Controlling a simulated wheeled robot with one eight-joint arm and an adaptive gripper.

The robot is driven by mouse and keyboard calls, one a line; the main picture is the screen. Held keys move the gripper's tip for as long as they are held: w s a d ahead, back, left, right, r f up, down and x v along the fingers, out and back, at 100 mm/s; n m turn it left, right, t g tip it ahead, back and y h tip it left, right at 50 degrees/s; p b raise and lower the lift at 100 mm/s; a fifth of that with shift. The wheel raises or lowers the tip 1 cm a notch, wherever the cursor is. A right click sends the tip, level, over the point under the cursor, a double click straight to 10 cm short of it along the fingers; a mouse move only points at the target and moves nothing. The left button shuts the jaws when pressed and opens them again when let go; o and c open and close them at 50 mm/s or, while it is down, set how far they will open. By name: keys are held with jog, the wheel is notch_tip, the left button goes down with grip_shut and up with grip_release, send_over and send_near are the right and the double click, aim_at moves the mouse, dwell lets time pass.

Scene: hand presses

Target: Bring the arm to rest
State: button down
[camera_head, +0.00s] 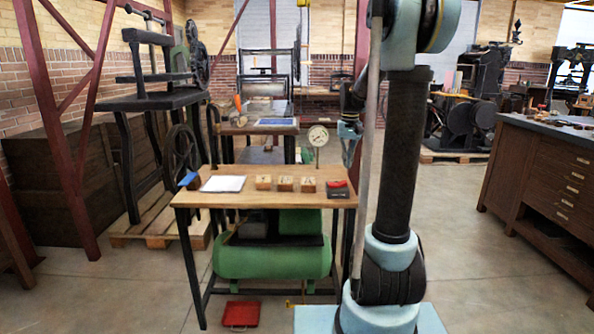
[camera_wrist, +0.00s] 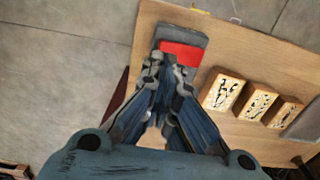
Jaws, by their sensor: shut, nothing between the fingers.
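My gripper (camera_wrist: 166,80) is shut and empty, its fingers pointing down in the wrist view. It is above the right end of the wooden table (camera_head: 240,178), beside a dark pad with a red top (camera_wrist: 180,54). The pad also shows in the head view (camera_head: 337,189) at the table's right edge.
Three lettered wooden blocks (camera_head: 285,184) stand in a row on the table, with white paper (camera_head: 222,184) to their left. A gauge (camera_head: 318,137) stands at the back. A green tank (camera_head: 272,258) and a red tray (camera_head: 241,314) are below. Floor is open at right, before a drawer cabinet (camera_head: 545,175).

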jog(key=shift+s, duration=0.1)
jog(key=s, duration=1.1)
jog(key=s+f+t, duration=0.1)
jog(key=s+f, duration=0.5)
jog(key=s, duration=0.5)
jog(key=s+f+t, duration=0.1)
jog(key=s+f, duration=0.6)
jog(key=s, duration=0.5)
jog(key=shift+s, duration=0.3)
jog(key=shift+a, duration=0.1)
